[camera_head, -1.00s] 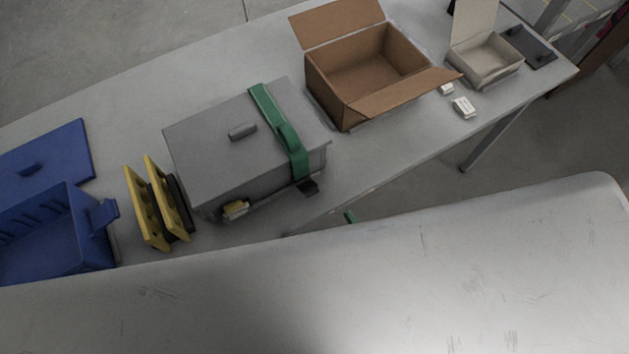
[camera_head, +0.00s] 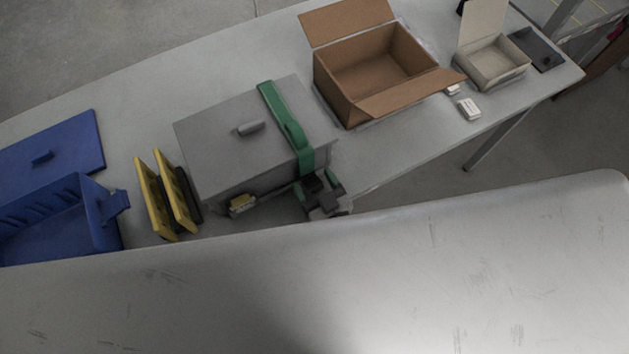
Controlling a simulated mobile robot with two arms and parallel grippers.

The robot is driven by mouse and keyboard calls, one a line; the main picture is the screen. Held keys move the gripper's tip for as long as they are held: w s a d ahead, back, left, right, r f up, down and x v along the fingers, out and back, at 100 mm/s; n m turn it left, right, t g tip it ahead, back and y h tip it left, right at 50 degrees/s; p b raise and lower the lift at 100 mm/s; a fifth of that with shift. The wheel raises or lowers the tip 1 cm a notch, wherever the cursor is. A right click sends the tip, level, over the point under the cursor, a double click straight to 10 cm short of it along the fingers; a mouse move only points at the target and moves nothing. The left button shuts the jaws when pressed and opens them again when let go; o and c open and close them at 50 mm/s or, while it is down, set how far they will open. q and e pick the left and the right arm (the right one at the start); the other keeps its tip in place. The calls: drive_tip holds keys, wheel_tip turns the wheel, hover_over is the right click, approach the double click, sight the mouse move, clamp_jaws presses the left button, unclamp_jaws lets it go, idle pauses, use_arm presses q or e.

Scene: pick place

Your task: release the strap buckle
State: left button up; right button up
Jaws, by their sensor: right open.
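A grey lidded box (camera_head: 220,150) stands on the table with a green strap (camera_head: 285,122) running over its lid and down its front side. The dark strap buckle (camera_head: 313,184) is at the strap's lower front end, partly hidden by my right gripper. My right gripper (camera_head: 320,188) is open at the buckle, with green-tipped fingers to either side of it. I cannot tell whether the fingers touch it. My left gripper is not in view.
The grey table (camera_head: 395,150) also holds a blue crate (camera_head: 100,232) with its blue lid (camera_head: 75,150), yellow panels (camera_head: 155,205), an open cardboard box (camera_head: 345,95), a small beige box (camera_head: 500,75) and small white pieces (camera_head: 469,108). Free tabletop lies in front of the cardboard box.

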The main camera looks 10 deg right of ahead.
drive_tip(key=c, duration=0.9)
drive_tip(key=shift+f+b, duration=0.4)
drive_tip(key=shift+b, duration=0.45)
drive_tip(key=shift+c, duration=0.2)
drive_tip(key=shift+s+d+r+t+b, duration=0.1)
drive_tip(key=shift+s+t+b, duration=0.05)
drive_tip(key=shift+t+b, duration=0.4)
drive_tip(key=shift+r, duration=0.1)
drive_tip(key=o, duration=0.9)
drive_tip(key=shift+o, duration=0.2)
drive_tip(key=b+v, duration=0.1)
drive_tip(key=v, duration=0.9)
drive_tip(key=shift+s+d+b, duration=0.2)
drive_tip(key=shift+s+b, duration=0.1)
drive_tip(key=shift+s, duration=0.05)
